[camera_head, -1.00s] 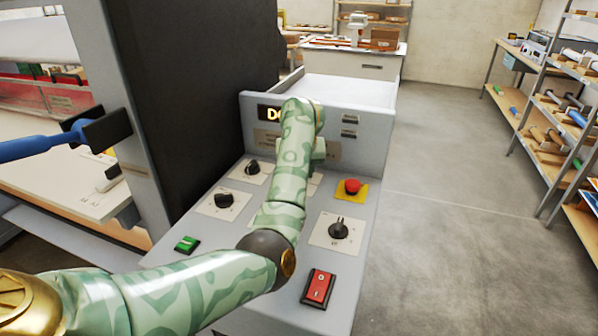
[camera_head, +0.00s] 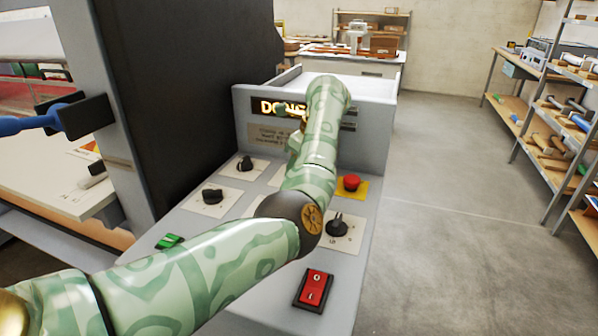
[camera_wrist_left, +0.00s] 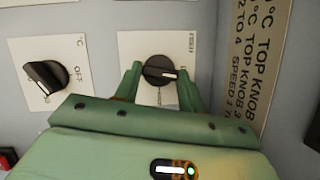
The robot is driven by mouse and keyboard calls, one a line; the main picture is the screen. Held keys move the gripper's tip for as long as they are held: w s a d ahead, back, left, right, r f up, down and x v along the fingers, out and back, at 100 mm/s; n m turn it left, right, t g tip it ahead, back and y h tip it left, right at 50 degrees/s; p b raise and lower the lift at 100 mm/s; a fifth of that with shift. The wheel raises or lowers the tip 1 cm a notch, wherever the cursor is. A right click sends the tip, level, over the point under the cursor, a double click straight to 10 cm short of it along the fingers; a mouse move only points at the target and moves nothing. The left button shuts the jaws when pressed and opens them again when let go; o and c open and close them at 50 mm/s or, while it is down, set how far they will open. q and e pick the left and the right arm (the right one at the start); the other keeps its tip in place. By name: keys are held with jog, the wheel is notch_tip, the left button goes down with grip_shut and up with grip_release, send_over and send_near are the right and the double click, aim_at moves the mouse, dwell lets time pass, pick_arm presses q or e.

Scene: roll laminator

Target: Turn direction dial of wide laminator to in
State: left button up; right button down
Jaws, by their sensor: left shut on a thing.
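In the left wrist view, a round black dial (camera_wrist_left: 160,71) with a white pointer line sits on a white plate (camera_wrist_left: 136,44) with small lettering I cannot read. The pointer is toward the right. My left gripper (camera_wrist_left: 159,78) has one finger on each side of this dial and is shut on it. In the head view, my left arm reaches across the laminator's control panel (camera_head: 262,208) and hides this dial and most of the gripper. A corner of the dial's plate (camera_head: 279,177) shows beside the arm. My right gripper is not in view.
Other black dials stand on the panel at the left (camera_head: 212,195), far left (camera_head: 245,164) and right (camera_head: 338,225). A red stop button (camera_head: 352,182), red rocker switch (camera_head: 314,288) and green switch (camera_head: 169,241) are near my arm. A lit display (camera_head: 283,107) is behind.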

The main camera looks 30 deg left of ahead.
pick_arm(q)
jog(key=shift+w+f+n+g+b, duration=0.15)
jog(key=shift+n+g+b, duration=0.35)
jog(key=shift+n+b, duration=0.65)
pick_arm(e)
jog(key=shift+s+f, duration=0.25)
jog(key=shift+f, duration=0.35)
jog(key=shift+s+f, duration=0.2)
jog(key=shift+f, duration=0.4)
pick_arm(q)
jog(key=shift+n, duration=0.25)
jog(key=o, duration=1)
jog(key=shift+r, duration=0.25)
